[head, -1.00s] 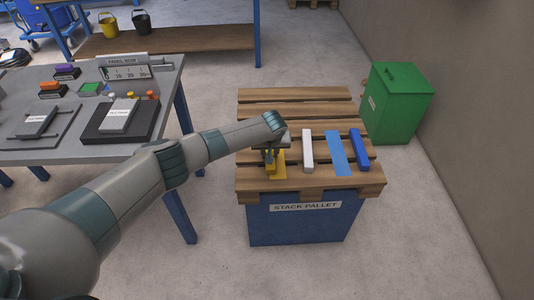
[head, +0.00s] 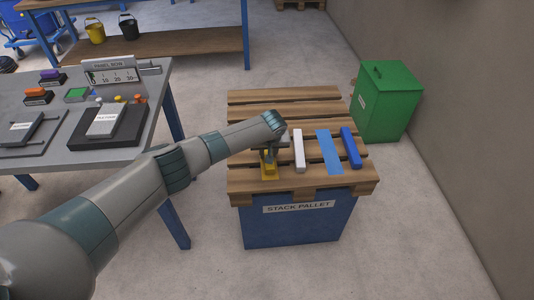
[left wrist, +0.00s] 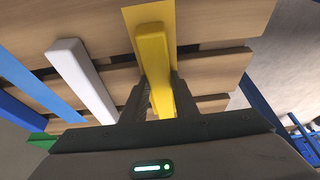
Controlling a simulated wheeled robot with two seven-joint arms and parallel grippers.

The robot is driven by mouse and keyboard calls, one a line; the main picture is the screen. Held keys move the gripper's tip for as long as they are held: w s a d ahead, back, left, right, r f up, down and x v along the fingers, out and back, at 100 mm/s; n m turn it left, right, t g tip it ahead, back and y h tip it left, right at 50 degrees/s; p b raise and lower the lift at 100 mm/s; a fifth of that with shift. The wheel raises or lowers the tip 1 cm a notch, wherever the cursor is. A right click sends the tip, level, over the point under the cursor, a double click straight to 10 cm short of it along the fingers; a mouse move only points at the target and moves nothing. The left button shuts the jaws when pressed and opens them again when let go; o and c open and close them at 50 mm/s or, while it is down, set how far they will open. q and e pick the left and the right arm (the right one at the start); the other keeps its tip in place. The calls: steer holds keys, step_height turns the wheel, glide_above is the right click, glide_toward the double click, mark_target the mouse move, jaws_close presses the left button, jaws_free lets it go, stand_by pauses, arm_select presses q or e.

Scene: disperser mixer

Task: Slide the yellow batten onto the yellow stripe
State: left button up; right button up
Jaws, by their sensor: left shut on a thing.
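The yellow batten (left wrist: 154,58) lies between the two fingers of my left gripper (left wrist: 160,95), which is shut on it, in the left wrist view. The batten's near end is between the fingers. In the head view, my left gripper (head: 270,150) is low over the pallet's left part, and the yellow batten (head: 268,168) is mostly hidden by it. My right gripper is not in view.
The wooden pallet (head: 285,96) sits on a blue base. A white batten (head: 299,150) lies close to the right, then a blue stripe (head: 329,152) and a blue batten (head: 350,147). A green bin (head: 386,100) stands behind right. A workbench (head: 60,150) is at left.

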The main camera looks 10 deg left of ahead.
arm_select(q)
steer(key=o, duration=1.2)
steer(key=shift+r, duration=0.15)
steer(key=shift+s+d+r, duration=0.15)
steer(key=shift+s+r, duration=0.1)
steer(key=shift+r, duration=0.2)
steer(key=v, duration=1.6)
steer(key=shift+p, duration=0.45)
steer(key=shift+s, duration=0.1)
